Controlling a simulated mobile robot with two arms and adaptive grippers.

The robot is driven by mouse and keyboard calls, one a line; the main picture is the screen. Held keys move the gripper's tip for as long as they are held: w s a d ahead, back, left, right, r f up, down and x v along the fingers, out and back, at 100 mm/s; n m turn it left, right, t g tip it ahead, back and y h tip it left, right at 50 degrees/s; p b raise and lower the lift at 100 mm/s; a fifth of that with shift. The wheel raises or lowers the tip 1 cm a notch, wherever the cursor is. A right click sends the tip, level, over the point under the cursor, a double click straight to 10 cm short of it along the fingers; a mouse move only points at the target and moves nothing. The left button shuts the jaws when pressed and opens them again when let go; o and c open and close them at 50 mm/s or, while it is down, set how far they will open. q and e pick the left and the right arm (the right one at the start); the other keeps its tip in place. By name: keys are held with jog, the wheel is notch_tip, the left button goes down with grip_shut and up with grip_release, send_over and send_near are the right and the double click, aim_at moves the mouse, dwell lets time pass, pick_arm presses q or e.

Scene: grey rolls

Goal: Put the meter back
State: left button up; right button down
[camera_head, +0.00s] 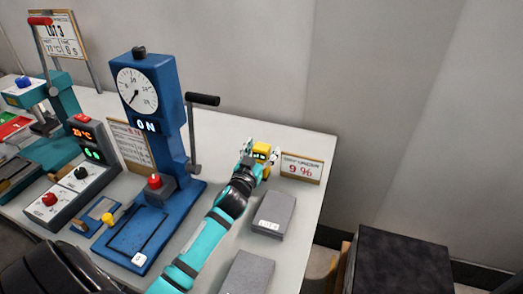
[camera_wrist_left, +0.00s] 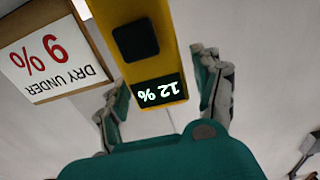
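The meter (camera_head: 261,151) is a small yellow device at the far right of the white table, beside the "9 %" sign. In the left wrist view the meter (camera_wrist_left: 150,45) has a black square button and a lit display reading 12 %, upside down in that picture. My left gripper (camera_head: 259,155) reaches it from the front, with one finger on each side. In the wrist view my left gripper (camera_wrist_left: 163,92) looks open, with a gap showing between the meter and the right-hand finger. The meter's lower part is hidden in the head view. My right gripper is not in view.
A "DRY UNDER 9 %" sign (camera_head: 301,168) stands right of the meter. Two grey pieces (camera_head: 273,214) (camera_head: 249,274) lie right of my left arm. A blue press (camera_head: 154,110) with dial and lever stands left. A control box (camera_head: 75,180) is farther left. The table ends at right.

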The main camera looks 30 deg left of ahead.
pick_arm(q)
jog(key=shift+r, duration=0.15)
jog(key=shift+s, duration=0.2)
jog(key=v, duration=1.1)
jog(key=shift+s+b, duration=0.3)
jog(key=shift+b, duration=0.05)
